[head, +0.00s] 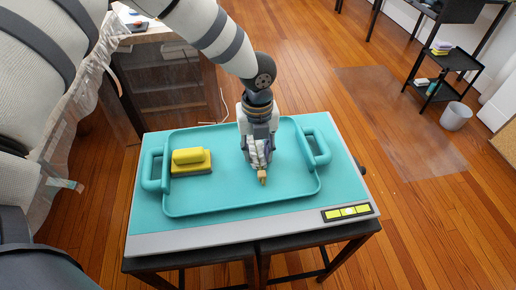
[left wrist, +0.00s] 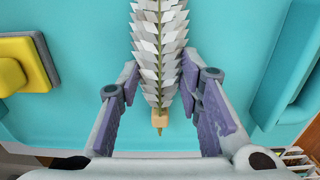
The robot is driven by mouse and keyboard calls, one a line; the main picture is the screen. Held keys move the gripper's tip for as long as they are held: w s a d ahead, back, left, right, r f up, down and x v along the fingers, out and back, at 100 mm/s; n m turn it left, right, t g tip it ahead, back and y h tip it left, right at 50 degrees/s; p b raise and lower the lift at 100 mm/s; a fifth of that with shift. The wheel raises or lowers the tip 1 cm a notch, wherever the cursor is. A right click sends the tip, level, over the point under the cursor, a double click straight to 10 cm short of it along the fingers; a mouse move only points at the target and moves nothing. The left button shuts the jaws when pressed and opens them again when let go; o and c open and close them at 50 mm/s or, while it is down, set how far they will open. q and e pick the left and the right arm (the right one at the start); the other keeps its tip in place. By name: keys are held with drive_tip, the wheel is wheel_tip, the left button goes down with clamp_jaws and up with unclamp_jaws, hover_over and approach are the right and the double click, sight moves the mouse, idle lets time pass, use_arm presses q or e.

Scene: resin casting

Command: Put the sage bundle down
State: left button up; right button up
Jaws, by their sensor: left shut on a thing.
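The sage bundle (left wrist: 158,45), with pale grey leaves on a green stem and a tan block at its near end, lies between the fingers of my left gripper (left wrist: 160,85) in the left wrist view. In the head view the left gripper (head: 259,158) points down over the teal tray (head: 215,202), right of its middle, shut on the bundle. The bundle's tan end (head: 262,177) shows below the fingers; the gripper hides much of the rest. I cannot tell whether the bundle touches the tray. My right gripper is not in view.
A yellow-handled block (head: 190,157) sits in the tray's left part. The tray has raised handles at left and right (head: 318,146). It stands on a teal-topped board with a grey edge (head: 250,233) and a yellow label (head: 348,212). The tray's front middle is clear.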

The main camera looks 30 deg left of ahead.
sight(257, 154)
use_arm(q)
drive_tip(key=shift+f, duration=0.1)
drive_tip(key=o, duration=1)
wheel_tip(257, 154, up, 12)
drive_tip(key=shift+r+p, duration=0.15)
drive_tip(key=shift+p, duration=0.35)
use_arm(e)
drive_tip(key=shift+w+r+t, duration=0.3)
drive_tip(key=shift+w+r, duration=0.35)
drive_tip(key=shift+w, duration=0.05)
